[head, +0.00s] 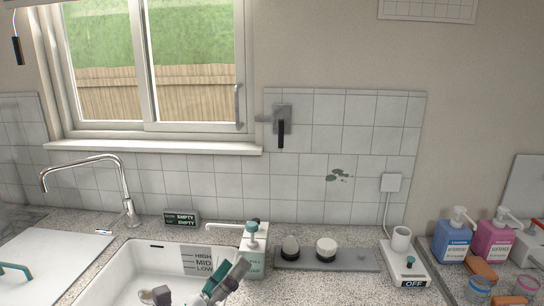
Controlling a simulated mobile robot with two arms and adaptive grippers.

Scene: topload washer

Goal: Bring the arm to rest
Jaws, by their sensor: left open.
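My left gripper (200,283) shows at the bottom edge of the head view, over the white sink basin (124,262). Its jaws are open, with a grey and teal finger at right and a darker tip at left. I see nothing held between them. Most of the left arm is below the frame. My right gripper is not in view.
A chrome faucet (127,206) stands behind the basin. A grey panel (350,258) with two knobs (290,247) lies right of the bottle. A white unit (405,262) reads OFF. Blue (452,240) and pink (495,238) bottles stand far right. Counter in front of the panel is clear.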

